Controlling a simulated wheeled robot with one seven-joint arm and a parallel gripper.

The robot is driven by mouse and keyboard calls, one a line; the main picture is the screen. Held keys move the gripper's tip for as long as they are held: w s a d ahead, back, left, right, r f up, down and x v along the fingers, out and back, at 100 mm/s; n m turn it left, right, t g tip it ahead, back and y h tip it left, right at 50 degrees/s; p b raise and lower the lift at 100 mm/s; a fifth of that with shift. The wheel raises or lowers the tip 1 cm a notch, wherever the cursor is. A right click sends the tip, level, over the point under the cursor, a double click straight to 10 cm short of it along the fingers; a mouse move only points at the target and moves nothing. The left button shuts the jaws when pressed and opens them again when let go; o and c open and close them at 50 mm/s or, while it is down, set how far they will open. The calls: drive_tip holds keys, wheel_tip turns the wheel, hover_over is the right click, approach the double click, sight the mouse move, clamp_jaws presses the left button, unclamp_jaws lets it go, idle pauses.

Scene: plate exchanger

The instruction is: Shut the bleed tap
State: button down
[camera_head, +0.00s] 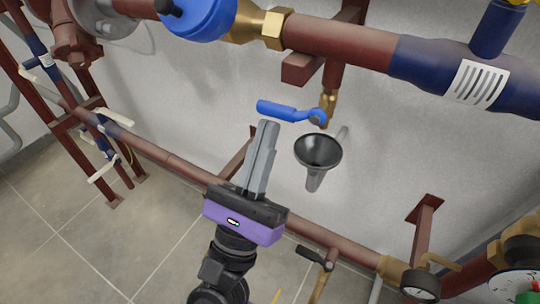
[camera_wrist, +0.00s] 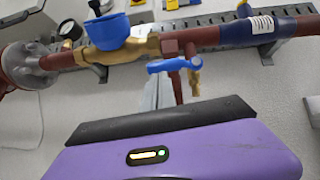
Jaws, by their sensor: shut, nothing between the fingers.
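The bleed tap has a blue lever (camera_head: 284,111) and a small brass body (camera_head: 328,104) under a red-brown pipe. The lever points to the left, roughly level, in the head view. The lever also shows in the wrist view (camera_wrist: 172,66), with the brass body (camera_wrist: 195,85) at its right end. My gripper (camera_head: 268,126) is shut and empty, its grey fingers pointing up just below the lever's free end. I cannot tell whether the fingertips touch the lever. In the wrist view the purple gripper housing hides most of the fingers.
A dark funnel (camera_head: 318,150) hangs below the tap. A thick pipe with a blue band (camera_head: 440,68) runs above, with a blue round fitting (camera_head: 200,18) at upper left. A lower red-brown pipe (camera_head: 160,153) runs behind my gripper. A gauge (camera_head: 420,284) stands at lower right.

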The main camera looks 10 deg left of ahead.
drive_tip(key=shift+a+r, duration=0.15)
drive_tip(key=shift+r, duration=0.2)
idle(0.3)
drive_tip(key=w+f+b+v, duration=0.2)
drive_tip(key=b+v, duration=0.3)
drive_tip(key=v, duration=0.8)
drive_tip(key=shift+w+a+f, duration=0.1)
drive_tip(key=shift+w, duration=0.05)
